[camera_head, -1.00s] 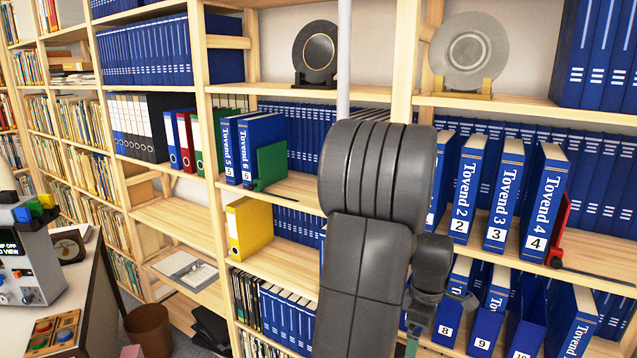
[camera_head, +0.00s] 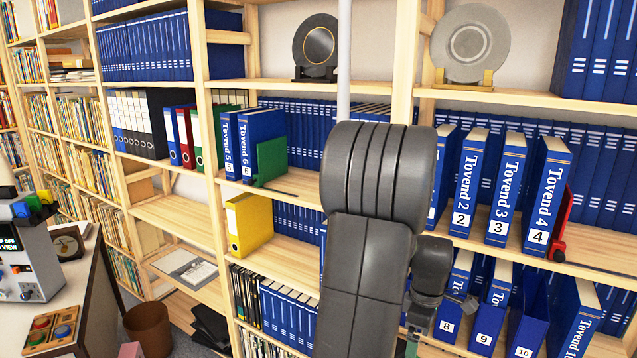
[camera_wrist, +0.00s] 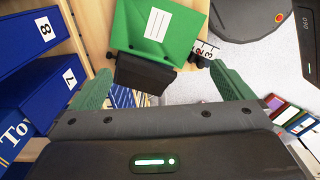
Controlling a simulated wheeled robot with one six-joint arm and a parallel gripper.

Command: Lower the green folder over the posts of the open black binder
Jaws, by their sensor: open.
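The green folder (camera_wrist: 178,24) with a white label shows at the top of the wrist view, on a pale wooden surface. A black object (camera_wrist: 145,76) sits just below it in that view; I cannot tell whether it is the open black binder, and no posts show. My gripper (camera_wrist: 162,68) is open, its two green fingers wide apart with nothing held between them. The folder is beyond the fingertips.
Blue binders (camera_wrist: 35,75) stand close on the left in the wrist view. Shelves of blue Tovend binders (camera_head: 505,190) stand close behind my arm in the head view. A desk (camera_head: 95,300) and a bin (camera_head: 148,326) are at left. An empty shelf (camera_head: 172,220) shows beside them.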

